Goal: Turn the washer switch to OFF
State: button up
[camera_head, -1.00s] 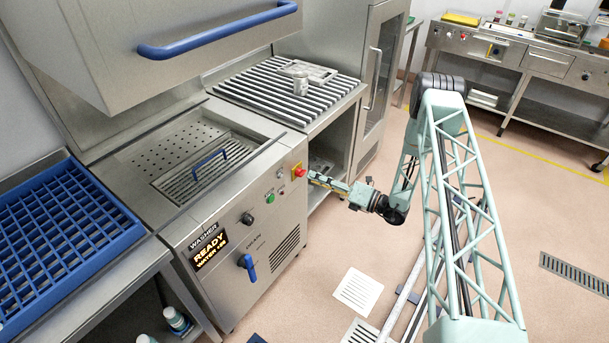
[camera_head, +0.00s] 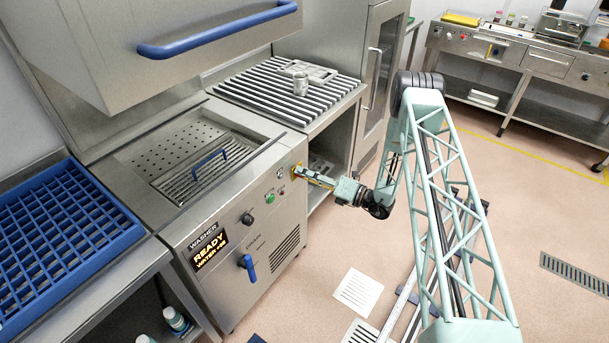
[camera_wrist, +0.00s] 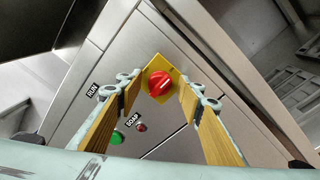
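The washer (camera_head: 220,222) stands at left, its display reading READY. Its switch, a red rotary knob (camera_wrist: 160,84) on a yellow plate, sits on the front panel near the right corner. In the head view my gripper (camera_head: 299,173) covers the knob almost entirely. In the wrist view my gripper (camera_wrist: 161,95) is open, with one finger on each side of the knob. Gaps show between the fingers and the knob, so it is not gripped. The knob's white line runs slantwise. I cannot read OFF or ON marks there.
A green button (camera_wrist: 117,137) labelled RUN and a small red lamp (camera_wrist: 141,127) lie beside the knob. A blue-handled valve (camera_head: 248,266) is lower on the panel. The raised hood (camera_head: 130,50) hangs above. A slatted table (camera_head: 270,95) adjoins at right.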

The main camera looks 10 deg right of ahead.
jog(key=c, duration=0.8)
jog(key=shift+c, duration=0.2)
jog(key=shift+n+b, duration=0.3)
jog(key=shift+n, duration=0.3)
jog(key=shift+s+a+r+n+h+b, duration=0.1)
jog(key=shift+n+h+b, duration=0.25)
jog(key=shift+n+b, duration=1.65)
jog(key=shift+s+a+r+n+h+b, duration=0.1)
jog(key=shift+n+h+b, duration=0.6)
jog(key=shift+n, duration=2.45)
jog(key=shift+n+h+b, duration=0.1)
jog(key=shift+n+b, duration=1.6)
jog(key=shift+n, duration=0.85)
jog(key=o, duration=0.9)
